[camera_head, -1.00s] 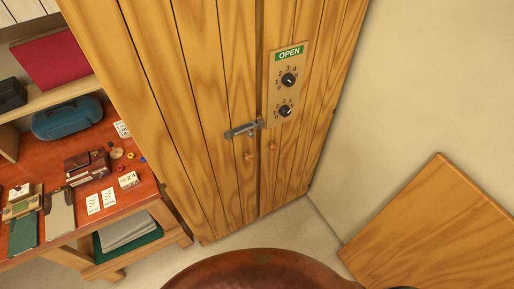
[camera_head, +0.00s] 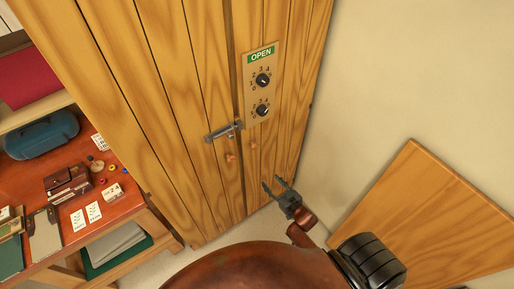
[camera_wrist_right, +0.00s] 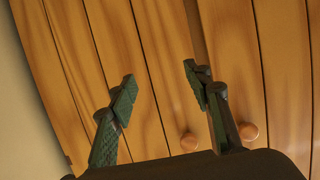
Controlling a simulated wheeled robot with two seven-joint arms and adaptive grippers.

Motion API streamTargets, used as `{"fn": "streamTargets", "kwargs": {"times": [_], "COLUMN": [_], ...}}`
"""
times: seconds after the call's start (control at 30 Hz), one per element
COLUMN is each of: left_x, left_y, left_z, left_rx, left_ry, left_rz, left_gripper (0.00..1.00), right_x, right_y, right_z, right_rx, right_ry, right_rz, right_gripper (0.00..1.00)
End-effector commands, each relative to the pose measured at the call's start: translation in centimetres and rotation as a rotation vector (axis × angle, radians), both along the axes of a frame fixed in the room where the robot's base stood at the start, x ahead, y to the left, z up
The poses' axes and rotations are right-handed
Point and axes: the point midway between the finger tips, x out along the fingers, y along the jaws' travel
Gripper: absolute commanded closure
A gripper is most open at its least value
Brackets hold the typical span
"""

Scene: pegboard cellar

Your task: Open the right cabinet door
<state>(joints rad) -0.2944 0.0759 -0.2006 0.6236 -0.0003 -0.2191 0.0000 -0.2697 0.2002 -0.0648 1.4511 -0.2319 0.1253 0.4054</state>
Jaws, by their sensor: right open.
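The wooden cabinet's right door (camera_head: 284,110) is the narrow one beside the wall and looks closed against the left door (camera_head: 190,110). Its small round wooden knob (camera_head: 253,145) sits near the seam; the left door's knob (camera_head: 229,157) is beside it. A metal latch (camera_head: 223,131) lies at the seam above the knobs; I cannot tell whether it is bolted. My right gripper (camera_head: 273,181) is open and empty, below and right of the knobs. In the right wrist view, the right door's knob (camera_wrist_right: 189,142) appears between the spread fingers (camera_wrist_right: 159,75), apart from them. My left gripper is out of view.
A plate with a green OPEN sign (camera_head: 261,55) and two black dials is on the right door. A cluttered workbench (camera_head: 125,207) stands left of the cabinet. A wooden panel (camera_head: 430,220) is at the right by the bare wall (camera_head: 400,80).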

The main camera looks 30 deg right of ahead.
Motion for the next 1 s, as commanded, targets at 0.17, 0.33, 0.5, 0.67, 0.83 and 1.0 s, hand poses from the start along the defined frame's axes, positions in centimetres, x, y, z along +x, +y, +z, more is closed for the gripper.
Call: {"fn": "streamTargets", "kwargs": {"times": [0.17,0.33,0.5,0.67,0.83,1.0], "left_x": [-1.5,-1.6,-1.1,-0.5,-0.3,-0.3], "left_y": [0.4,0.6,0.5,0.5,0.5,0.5], "left_z": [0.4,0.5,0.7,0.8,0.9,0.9], "left_rx": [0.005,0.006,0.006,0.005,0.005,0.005], "left_ry": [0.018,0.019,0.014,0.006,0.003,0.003], "left_rz": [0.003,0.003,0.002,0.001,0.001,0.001], "left_gripper": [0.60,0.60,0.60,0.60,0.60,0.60], "right_x": [3.1,4.1,6.2,8.8,10.8,11.5], "right_y": [0.6,1.1,1.3,1.5,1.6,1.7], "right_z": [11.8,15.7,16.1,16.0,15.8,15.8], "right_rx": [0.017,0.024,0.024,0.024,0.024,0.024], "right_ry": [-0.215,-0.288,-0.294,-0.292,-0.290,-0.288], "right_rz": [0.043,0.062,0.064,0.064,0.063,0.063], "right_gripper": [0.54,0.54,0.54,0.54,0.54,0.54]}}
